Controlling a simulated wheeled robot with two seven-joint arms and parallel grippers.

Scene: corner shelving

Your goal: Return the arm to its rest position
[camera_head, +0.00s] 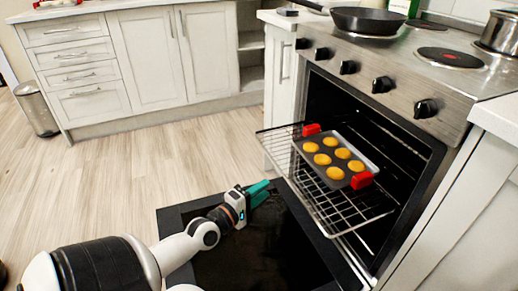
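My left arm comes in from the bottom left, and its gripper (260,192) is over the lowered oven door (262,255). Its two teal fingers show as separate prongs with a small gap, and nothing is seen between them. The gripper is to the left of and below the muffin tray, apart from it. My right gripper is not in view.
A dark muffin tray (345,182) with several yellow muffins and red grips (362,180) sits on the pulled-out oven rack (330,212). The stove (400,75) holds a frying pan (368,20). White cabinets (150,60) stand behind; wooden floor (110,185) at left is clear.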

